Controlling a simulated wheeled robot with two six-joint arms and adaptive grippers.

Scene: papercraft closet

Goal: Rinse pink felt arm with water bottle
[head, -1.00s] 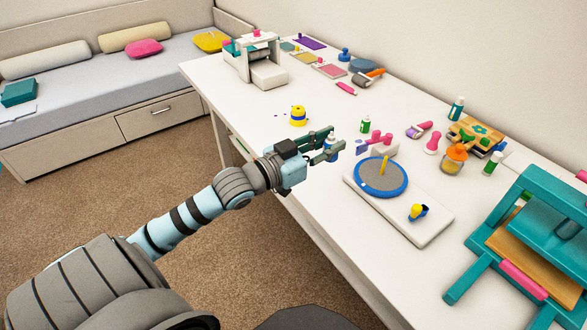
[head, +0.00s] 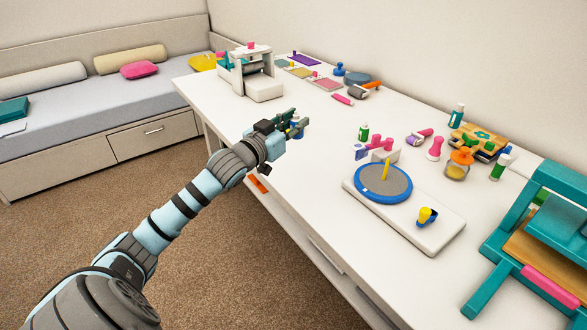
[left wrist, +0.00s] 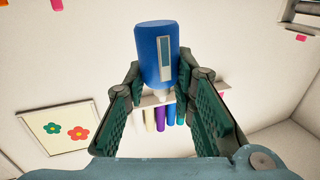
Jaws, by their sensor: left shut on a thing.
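My left gripper (head: 293,122) is shut on a blue bottle with a pale label strip. In the left wrist view the bottle (left wrist: 154,52) sits between the two fingertips, its white nozzle toward the palm. In the head view the gripper is over the left edge of the white table and mostly hides the bottle. I cannot make out a pink felt arm for certain. Pink pieces (head: 381,143) stand behind a blue-rimmed grey disc (head: 384,182). My right gripper is not in view.
A white press (head: 262,88) stands at the table's far end. A teal press (head: 558,225) fills the near right. The table left of the disc is clear.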

